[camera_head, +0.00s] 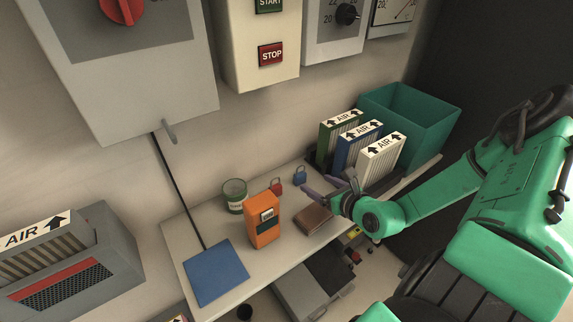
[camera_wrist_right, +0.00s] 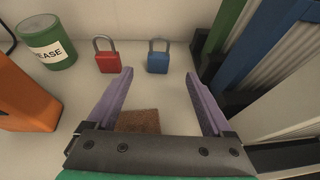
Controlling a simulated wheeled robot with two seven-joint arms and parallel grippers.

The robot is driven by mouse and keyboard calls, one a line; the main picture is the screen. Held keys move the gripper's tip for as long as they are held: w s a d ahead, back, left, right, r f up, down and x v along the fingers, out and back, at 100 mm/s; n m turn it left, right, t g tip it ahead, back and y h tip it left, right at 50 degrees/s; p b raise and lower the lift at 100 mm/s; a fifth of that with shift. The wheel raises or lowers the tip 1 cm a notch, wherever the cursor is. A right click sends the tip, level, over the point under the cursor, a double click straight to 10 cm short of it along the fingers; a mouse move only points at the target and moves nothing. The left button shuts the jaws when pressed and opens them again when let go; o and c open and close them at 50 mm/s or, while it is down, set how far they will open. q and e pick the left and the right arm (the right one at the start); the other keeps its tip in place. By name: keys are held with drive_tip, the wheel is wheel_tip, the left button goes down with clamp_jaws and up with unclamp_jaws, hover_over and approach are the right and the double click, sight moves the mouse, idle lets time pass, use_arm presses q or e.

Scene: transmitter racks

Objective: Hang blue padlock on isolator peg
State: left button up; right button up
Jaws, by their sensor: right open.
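The blue padlock (camera_head: 300,175) stands upright on the shelf near the wall, its shackle up. It also shows in the right wrist view (camera_wrist_right: 158,60), ahead of and between my fingertips. My right gripper (camera_head: 319,188) is open and empty, its purple fingers spread above the shelf and apart from the padlock. The gripper also fills the lower part of the right wrist view (camera_wrist_right: 158,82). The isolator box (camera_head: 140,85) hangs on the wall at upper left, with a red rotary handle (camera_head: 122,8) and a small grey peg (camera_head: 169,132) at its lower edge. My left gripper is not in view.
A red padlock (camera_wrist_right: 108,60) stands left of the blue one. The shelf (camera_head: 222,240) also holds a green grease can (camera_head: 234,195), an orange meter (camera_head: 264,228), a brown block (camera_head: 313,219), a blue panel (camera_head: 216,274), upright air filters (camera_head: 380,158) and a green bin (camera_head: 420,110).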

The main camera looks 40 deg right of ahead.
sight(302, 178)
drive_tip(key=shift+w+d+f, duration=0.15)
drive_tip(key=shift+w+f, duration=0.05)
drive_tip(key=shift+w, duration=0.3)
drive_tip(key=b+x, duration=0.3)
drive_tip(key=x, duration=0.2)
drive_tip(key=shift+w+f+b, duration=0.3)
drive_tip(key=shift+f, duration=0.05)
drive_tip(key=b+x, duration=0.3)
drive_tip(key=shift+w+f, duration=0.2)
drive_tip(key=shift+f, duration=0.25)
drive_tip(key=b+x, duration=0.2)
drive_tip(key=b, duration=0.3)
drive_tip(key=shift+w, duration=0.3)
drive_tip(key=shift+w+r, duration=0.15)
drive_tip(key=shift+w, duration=0.05)
drive_tip(key=shift+s+r, duration=0.1)
drive_tip(key=shift+r, duration=0.15)
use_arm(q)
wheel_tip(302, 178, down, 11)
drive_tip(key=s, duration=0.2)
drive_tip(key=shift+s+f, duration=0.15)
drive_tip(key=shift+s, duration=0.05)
use_arm(e)
clamp_jaws()
